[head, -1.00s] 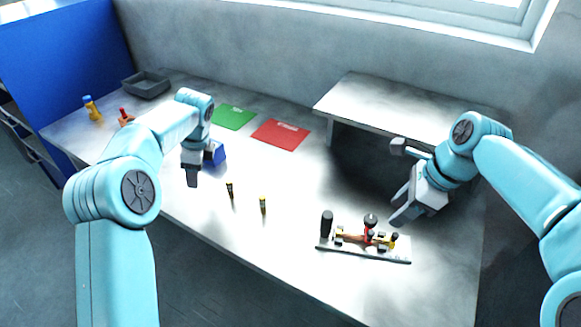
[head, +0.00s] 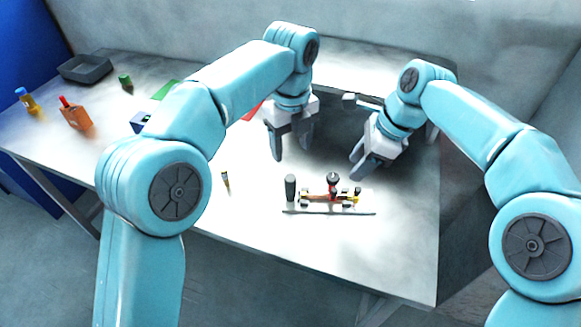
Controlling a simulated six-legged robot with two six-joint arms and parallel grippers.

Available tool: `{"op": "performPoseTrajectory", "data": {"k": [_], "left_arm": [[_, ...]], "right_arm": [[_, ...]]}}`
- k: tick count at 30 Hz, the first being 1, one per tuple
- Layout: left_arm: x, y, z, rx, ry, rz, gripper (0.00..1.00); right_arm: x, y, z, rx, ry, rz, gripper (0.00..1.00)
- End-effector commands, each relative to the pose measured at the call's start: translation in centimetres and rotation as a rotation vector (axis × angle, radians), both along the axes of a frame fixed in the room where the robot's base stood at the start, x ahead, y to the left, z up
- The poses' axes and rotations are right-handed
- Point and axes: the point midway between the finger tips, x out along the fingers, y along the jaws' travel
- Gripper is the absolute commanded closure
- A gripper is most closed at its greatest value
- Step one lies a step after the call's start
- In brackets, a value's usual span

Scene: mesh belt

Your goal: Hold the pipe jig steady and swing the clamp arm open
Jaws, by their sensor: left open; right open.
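The pipe jig (head: 364,208) lies on the table at centre right. It is a pale flat plate with a black upright post (head: 290,188) at its left end. A red clamp arm (head: 332,186) with a dark knob stands near its middle, over an orange-brown pipe piece. My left gripper (head: 292,154) is open and empty above the table, behind the post and apart from it. My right gripper (head: 362,170) is open and empty, behind and right of the clamp, apart from it.
A small yellow-and-black piece (head: 226,181) stands left of the jig. An orange bottle (head: 75,113), a yellow bottle with blue cap (head: 27,101), a green piece (head: 126,83) and a grey tray (head: 86,68) are at the far left. The table's front right is clear.

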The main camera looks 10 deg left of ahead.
Motion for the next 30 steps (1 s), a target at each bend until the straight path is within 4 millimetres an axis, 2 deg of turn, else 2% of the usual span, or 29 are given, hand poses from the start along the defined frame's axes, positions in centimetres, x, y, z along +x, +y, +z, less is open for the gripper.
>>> {"op": "performPoseTrajectory", "data": {"k": [9, 16, 21, 30], "left_arm": [[-0.1, 0.2, -7.1, 0.002, 0.005, 0.003, 0.39], [-0.1, 0.1, -11.5, 0.002, 0.003, 0.004, 0.39], [0.0, 0.1, -13.3, 0.002, 0.001, 0.003, 0.39], [0.0, 0.1, -13.8, 0.001, -0.002, 0.004, 0.39]], "right_arm": [[0.0, 0.0, 0.0, 0.000, 0.000, 0.000, 0.57], [0.0, 0.0, 0.0, 0.000, 0.000, 0.000, 0.57], [0.0, 0.0, 0.0, 0.000, 0.000, 0.000, 0.57], [0.0, 0.0, 0.0, 0.000, 0.000, 0.000, 0.57]]}}
